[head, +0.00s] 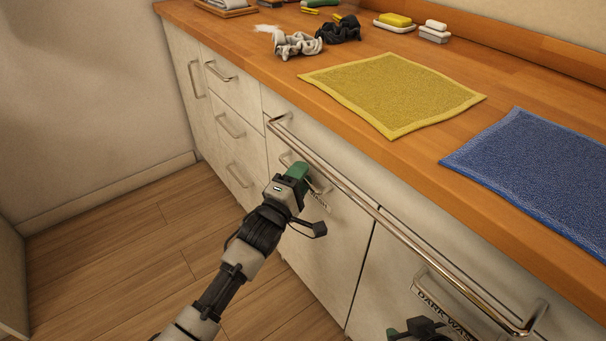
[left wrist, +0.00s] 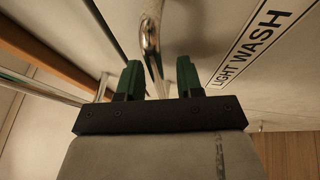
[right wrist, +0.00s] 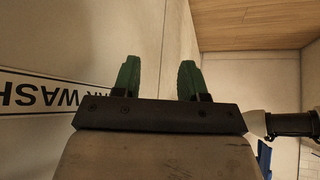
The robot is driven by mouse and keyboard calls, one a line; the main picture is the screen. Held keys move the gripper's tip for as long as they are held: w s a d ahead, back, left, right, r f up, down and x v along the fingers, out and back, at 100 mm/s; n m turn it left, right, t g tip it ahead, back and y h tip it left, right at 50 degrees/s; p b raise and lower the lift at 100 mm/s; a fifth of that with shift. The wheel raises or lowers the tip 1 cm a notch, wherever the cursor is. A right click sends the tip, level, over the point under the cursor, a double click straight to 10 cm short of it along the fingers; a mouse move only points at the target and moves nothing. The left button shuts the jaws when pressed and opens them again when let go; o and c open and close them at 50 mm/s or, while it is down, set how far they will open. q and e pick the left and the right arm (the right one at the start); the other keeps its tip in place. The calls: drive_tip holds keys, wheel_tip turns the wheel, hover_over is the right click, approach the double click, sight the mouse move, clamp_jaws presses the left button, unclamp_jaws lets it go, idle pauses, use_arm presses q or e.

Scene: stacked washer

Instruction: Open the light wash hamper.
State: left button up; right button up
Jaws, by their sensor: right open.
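The light wash hamper (head: 335,240) is a pale cabinet front below the counter and looks closed. Its label (left wrist: 255,45) reads LIGHT WASH in the left wrist view. Its metal bar handle (left wrist: 151,40) runs between the green fingers of my left gripper (left wrist: 158,82), with gaps showing beside it. In the head view my left gripper (head: 296,172) is at this handle and hides most of it. My right gripper (right wrist: 160,82) is open and empty. It faces the dark wash front, whose label (right wrist: 45,93) appears upside down in the right wrist view.
A long metal rail (head: 358,192) runs along the cabinet front above the handles. The dark wash handle (head: 465,308) is at the lower right. Yellow (head: 392,92) and blue (head: 540,175) cloths lie on the wooden counter. The floor (head: 120,260) at left is clear.

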use_arm(q)
clamp_jaws()
drive_tip(key=shift+s+a, duration=0.1)
drive_tip(key=shift+a, duration=0.05)
